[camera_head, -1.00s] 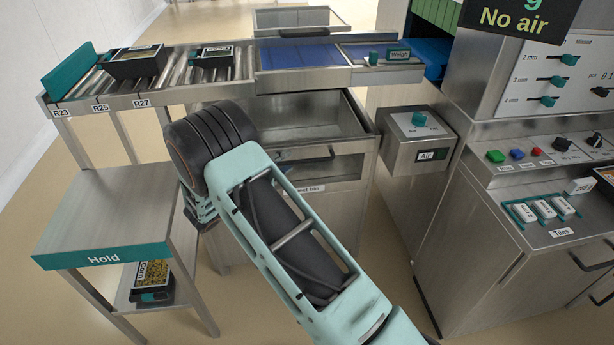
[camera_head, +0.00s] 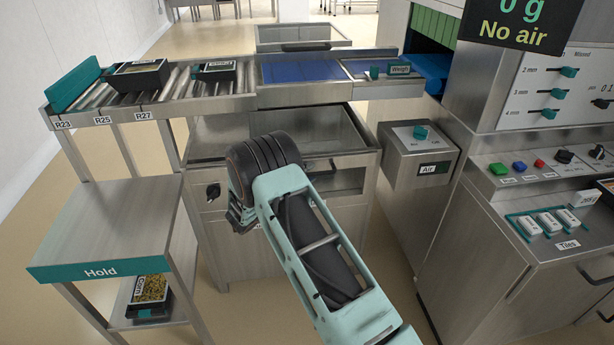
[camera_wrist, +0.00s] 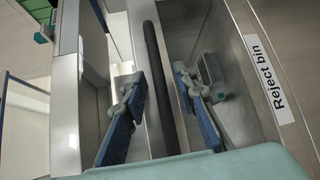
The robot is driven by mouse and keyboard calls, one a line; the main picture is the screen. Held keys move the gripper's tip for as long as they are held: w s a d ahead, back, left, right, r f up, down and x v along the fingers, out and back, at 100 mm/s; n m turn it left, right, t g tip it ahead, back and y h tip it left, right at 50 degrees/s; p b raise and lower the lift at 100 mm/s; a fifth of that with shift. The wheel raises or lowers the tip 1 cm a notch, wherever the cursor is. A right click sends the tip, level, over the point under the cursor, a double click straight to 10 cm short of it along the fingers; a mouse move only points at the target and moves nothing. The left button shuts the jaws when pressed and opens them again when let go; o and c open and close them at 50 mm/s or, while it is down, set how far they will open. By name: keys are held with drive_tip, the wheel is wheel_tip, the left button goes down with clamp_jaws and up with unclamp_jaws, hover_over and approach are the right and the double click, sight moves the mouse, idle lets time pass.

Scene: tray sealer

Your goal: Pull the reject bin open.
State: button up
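The reject bin (camera_head: 350,181) is a steel unit under the conveyor. Part of its inside shows from above, and my arm hides much of its front. Its dark bar handle (camera_head: 322,168) shows right of my arm. In the wrist view the handle (camera_wrist: 160,60) runs lengthwise, beside the "Reject bin" label (camera_wrist: 269,77). My gripper (camera_wrist: 157,82) is open, with one blue-padded finger on each side of the handle and gaps between pads and bar. In the head view my arm mostly hides the gripper.
The "Hold" table (camera_head: 110,225) stands at the left, with a corn tray (camera_head: 150,295) on its lower shelf. The air switch box (camera_head: 418,155) and sealer cabinet (camera_head: 480,240) stand close at the right. The roller conveyor (camera_head: 180,88) runs above the bin.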

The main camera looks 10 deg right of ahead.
clamp_jaws()
idle(0.6)
